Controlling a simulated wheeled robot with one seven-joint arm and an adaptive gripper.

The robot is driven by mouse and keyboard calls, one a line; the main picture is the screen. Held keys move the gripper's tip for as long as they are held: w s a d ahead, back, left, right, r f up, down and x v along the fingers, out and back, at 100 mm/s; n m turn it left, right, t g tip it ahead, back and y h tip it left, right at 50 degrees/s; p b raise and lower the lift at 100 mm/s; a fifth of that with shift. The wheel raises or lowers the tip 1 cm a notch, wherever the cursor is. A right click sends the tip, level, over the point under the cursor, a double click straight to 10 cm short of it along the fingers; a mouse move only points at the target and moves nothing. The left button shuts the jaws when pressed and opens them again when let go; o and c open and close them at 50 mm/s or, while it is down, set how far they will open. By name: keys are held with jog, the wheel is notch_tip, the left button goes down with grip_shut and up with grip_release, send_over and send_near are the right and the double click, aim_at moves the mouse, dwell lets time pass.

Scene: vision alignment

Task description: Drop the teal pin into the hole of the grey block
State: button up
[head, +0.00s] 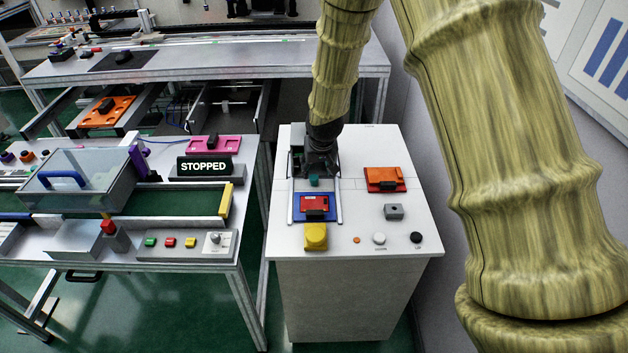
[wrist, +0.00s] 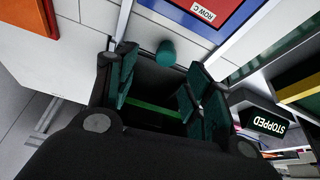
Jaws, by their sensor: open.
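The teal pin (head: 314,182) stands on the white cabinet top, just behind the blue tray, right by my gripper (head: 319,168). In the wrist view the pin (wrist: 166,53) is a short round teal piece just beyond the gap between the fingertips of my gripper (wrist: 160,75). The fingers are spread apart with teal pads, and nothing is held between them. The grey block (head: 394,212) sits to the right on the same top, with a dark hole in its upper face. The block does not show in the wrist view.
The blue tray (head: 297,212) holds a red piece in front of the pin, between pale rails. An orange tray (head: 372,173) lies behind the grey block. A yellow block (head: 316,237) and several buttons line the front edge. A STOPPED sign (head: 204,167) stands on the left table.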

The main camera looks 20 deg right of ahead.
aim_at(314, 178)
jog(key=shift+w+a+f+p, duration=0.2)
jog(key=shift+f+p, duration=0.2)
jog(key=shift+f, duration=0.45)
jog(key=shift+w+a+f+p, duration=0.1)
jog(key=shift+w+f+p, duration=0.2)
jog(key=shift+f, duration=0.55)
jog(key=shift+x, duration=0.9)
jog(key=shift+s, duration=0.1)
jog(key=c, duration=0.9)
